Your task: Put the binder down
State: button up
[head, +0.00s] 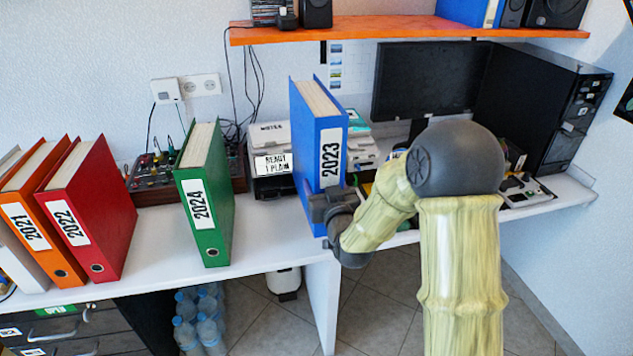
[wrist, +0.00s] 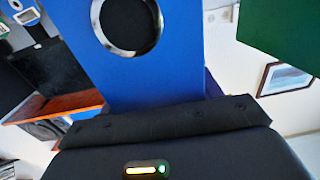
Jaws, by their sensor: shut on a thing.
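A blue binder labelled 2023 (head: 322,140) stands upright in the head view, in front of the printer and right of the green binder. My gripper (head: 330,207) is shut on the lower part of its spine. In the wrist view the blue binder (wrist: 165,70) fills the middle, with its ring hole showing above my dark gripper (wrist: 160,125). The binder's bottom edge is partly hidden by my gripper, and I cannot tell whether it touches the desk.
The green 2024 binder (head: 205,195) stands on the white desk (head: 160,250). The red 2022 binder (head: 92,215) and orange 2021 binder (head: 35,225) stand further left. A printer (head: 268,135), monitor (head: 430,80) and black computer tower (head: 560,110) are behind. An orange shelf (head: 400,27) hangs above.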

jog(key=s+d+r+m+h+p, duration=0.1)
jog(key=d+r+p, duration=0.7)
jog(key=p, duration=0.8)
jog(key=s+d+r+m+h+p, duration=0.2)
jog(key=d+r+p, duration=0.6)
jog(key=p, duration=0.8)
jog(key=shift+s+d+r+t+h, duration=0.2)
jog(key=shift+s+r+t+h, duration=0.2)
jog(key=shift+r+h, duration=0.6)
jog(key=shift+w+f, duration=0.15)
jog(key=shift+f, duration=0.05)
